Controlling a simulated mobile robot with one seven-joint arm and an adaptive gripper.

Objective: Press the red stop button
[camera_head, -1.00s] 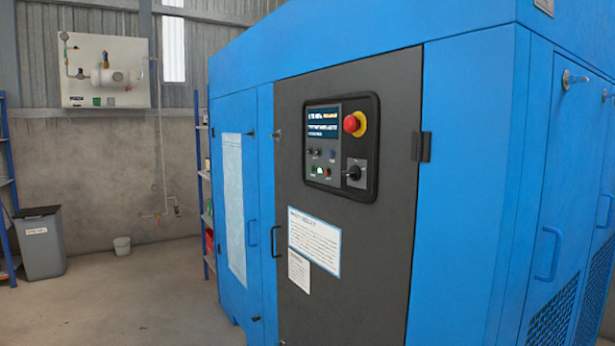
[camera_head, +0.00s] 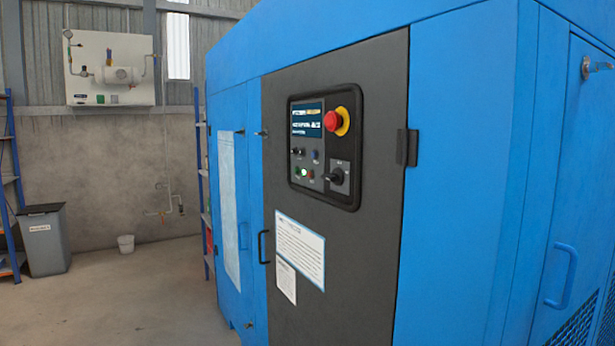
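The control panel (camera_head: 325,148) is set in the dark grey door of a large blue cabinet. A big red mushroom-head button (camera_head: 332,121) on a yellow ring stands out at its upper right. A black rotary switch (camera_head: 337,177) is at the lower right. A small screen (camera_head: 307,119) is at the upper left; its text is too small to read surely. My gripper is not in view, and nothing covers the panel.
The blue cabinet (camera_head: 460,180) fills the middle and right. A black door handle (camera_head: 263,247) and a blue handle (camera_head: 563,276) stick out from it. The floor (camera_head: 130,300) left of the cabinet is clear.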

